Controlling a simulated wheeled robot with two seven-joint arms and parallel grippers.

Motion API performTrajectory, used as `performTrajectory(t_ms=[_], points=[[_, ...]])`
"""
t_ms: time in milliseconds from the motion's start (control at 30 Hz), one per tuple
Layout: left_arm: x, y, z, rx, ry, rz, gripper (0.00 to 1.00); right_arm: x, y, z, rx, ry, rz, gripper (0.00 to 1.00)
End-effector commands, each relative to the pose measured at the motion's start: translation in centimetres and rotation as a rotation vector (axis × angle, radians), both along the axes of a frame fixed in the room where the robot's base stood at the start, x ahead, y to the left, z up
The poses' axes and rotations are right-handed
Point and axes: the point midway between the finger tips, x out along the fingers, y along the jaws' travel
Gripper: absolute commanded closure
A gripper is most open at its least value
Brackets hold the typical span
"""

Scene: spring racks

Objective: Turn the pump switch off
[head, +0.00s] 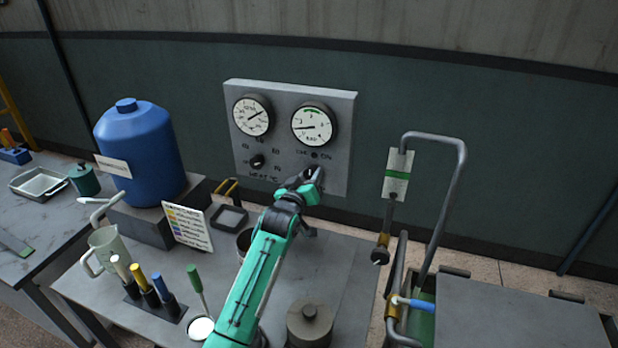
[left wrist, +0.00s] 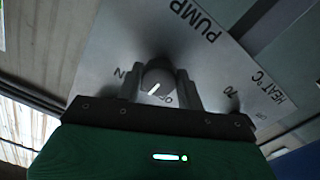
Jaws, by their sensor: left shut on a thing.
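The grey control panel (head: 290,125) hangs on the wall behind the bench. The pump switch (left wrist: 160,76) is a round grey knob with a short white mark, under the word PUMP in the left wrist view. The mark lies on the knob's lower left part, between a partly hidden ON label and the OFF label; I cannot tell its exact setting. My left gripper (head: 312,178) is at the panel's lower right and hides the switch in the head view. Its fingers (left wrist: 158,92) are shut on the knob, one on each side. My right gripper is not in view.
The heat knob (head: 257,161) sits on the panel to the left of the gripper, below two dials. A blue tank (head: 138,155), a label card (head: 187,226) and tools in a holder (head: 150,297) stand left of my arm. A bent pipe (head: 455,190) rises at right.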

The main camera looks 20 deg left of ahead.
Motion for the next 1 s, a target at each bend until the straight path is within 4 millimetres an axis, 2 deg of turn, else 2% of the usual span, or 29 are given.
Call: performTrajectory(t_ms=[200,500,1000], points=[[0.0,-0.1,0.1,-0.207,0.007,0.001,0.85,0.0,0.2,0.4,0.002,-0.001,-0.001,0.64],[0.0,-0.1,0.1,-0.43,0.015,0.0,0.85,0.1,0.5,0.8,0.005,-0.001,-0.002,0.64],[0.0,-0.1,0.1,-0.579,0.019,0.001,0.85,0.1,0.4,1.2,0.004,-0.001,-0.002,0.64]])
